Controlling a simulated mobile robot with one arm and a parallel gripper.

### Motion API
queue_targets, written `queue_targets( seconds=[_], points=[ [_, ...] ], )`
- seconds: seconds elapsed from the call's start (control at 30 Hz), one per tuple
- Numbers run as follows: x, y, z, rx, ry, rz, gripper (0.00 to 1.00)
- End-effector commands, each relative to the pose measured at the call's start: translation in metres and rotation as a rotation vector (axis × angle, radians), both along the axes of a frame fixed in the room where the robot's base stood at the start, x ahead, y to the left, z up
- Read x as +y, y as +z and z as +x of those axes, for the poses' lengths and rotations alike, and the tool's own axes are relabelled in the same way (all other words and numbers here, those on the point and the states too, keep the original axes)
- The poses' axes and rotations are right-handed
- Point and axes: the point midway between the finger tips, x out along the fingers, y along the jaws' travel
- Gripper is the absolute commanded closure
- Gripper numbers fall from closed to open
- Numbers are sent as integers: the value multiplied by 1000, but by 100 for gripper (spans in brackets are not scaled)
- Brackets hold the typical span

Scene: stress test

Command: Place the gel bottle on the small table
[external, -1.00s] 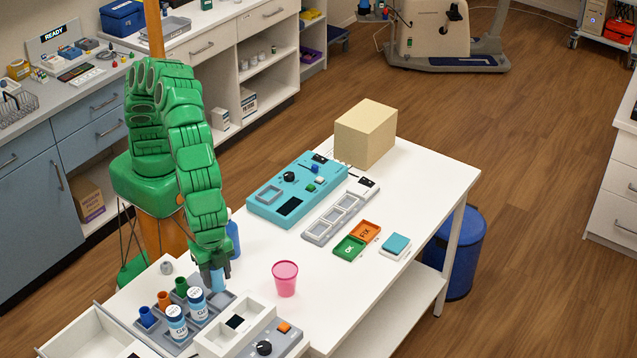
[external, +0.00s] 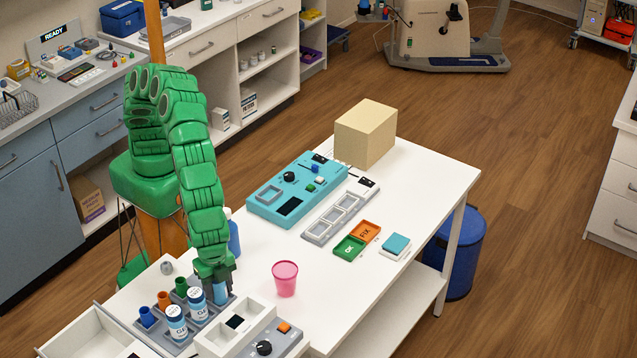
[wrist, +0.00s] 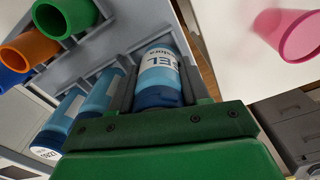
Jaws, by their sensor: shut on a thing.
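My gripper (external: 220,291) points down over the right end of the grey rack on the white table. Two more gel bottles (external: 176,322) (external: 197,305) stand upright in the rack to the left. The white table's (external: 330,262) right part holds other items.
A pink cup (external: 285,279) stands just right of my gripper. Blue, orange and green cups (external: 163,300) sit in the rack. A blue bottle (external: 233,238) stands behind my gripper. A teal panel (external: 285,195) and a tan box (external: 365,135) are farther back. Bare tabletop lies right of the cup.

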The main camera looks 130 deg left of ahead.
Motion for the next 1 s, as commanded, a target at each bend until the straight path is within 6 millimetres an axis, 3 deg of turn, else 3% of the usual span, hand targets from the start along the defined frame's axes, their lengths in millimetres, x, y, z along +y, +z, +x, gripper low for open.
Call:
queue_targets(
  seconds=[0.43,0.47,0.6,0.63,1.0],
  points=[
    [0,-6,0,1,1,0,93],
    [0,-5,0,1,1,0,50],
    [0,-5,0,0,0,0,28],
    [0,-5,0,0,1,0,24],
    [0,-2,0,-1,1,0,24]
  ],
)
